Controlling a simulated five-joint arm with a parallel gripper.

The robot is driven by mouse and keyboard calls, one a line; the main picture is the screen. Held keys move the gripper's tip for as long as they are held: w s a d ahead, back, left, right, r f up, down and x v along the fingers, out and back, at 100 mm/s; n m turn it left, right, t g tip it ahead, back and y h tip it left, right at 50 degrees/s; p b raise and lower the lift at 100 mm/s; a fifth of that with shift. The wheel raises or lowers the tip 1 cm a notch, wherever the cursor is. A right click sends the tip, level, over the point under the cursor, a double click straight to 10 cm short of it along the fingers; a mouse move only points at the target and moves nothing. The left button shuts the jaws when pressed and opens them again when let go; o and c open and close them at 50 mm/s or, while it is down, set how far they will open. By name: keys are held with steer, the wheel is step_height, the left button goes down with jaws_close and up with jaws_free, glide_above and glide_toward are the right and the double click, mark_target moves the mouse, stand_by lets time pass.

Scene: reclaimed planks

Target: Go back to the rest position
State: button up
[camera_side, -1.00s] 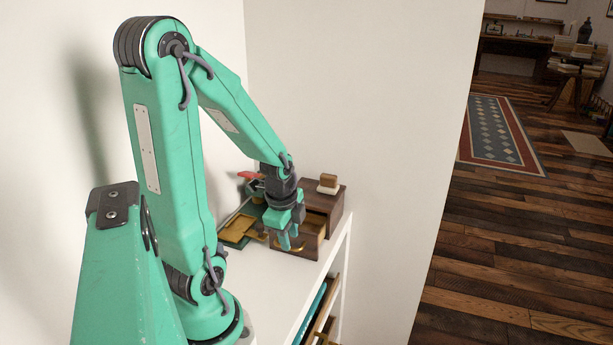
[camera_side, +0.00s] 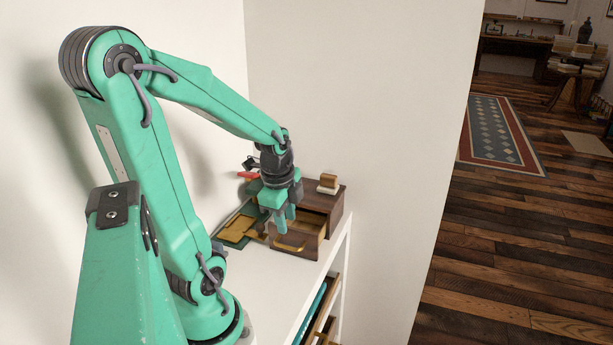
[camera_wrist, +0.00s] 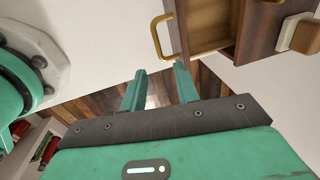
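My gripper (camera_side: 284,221) hangs pointing down above the open drawer (camera_side: 298,238) of a small dark wooden box (camera_side: 336,206). In the wrist view its two green fingers (camera_wrist: 160,72) stand apart with nothing between them, so it is open and empty. The drawer's brass handle (camera_wrist: 158,36) shows just beyond the fingertips there, apart from them. My arm is bent at the elbow, its forearm reaching over the white shelf top.
A brown and white block (camera_side: 328,184) sits on the box. A green and brass tray (camera_side: 238,230) lies left of the drawer, with a red object (camera_side: 248,175) behind. The white shelf top (camera_side: 262,285) is clear in front. A wall stands close at the left and back.

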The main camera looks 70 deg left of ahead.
steer(key=shift+r, duration=0.1)
steer(key=w+d+r+n+t+h, duration=0.1)
steer(key=d+r+n+t, duration=0.3)
steer(key=d+r+n, duration=0.5)
steer(key=d+r, duration=0.2)
steer(key=d, duration=0.4)
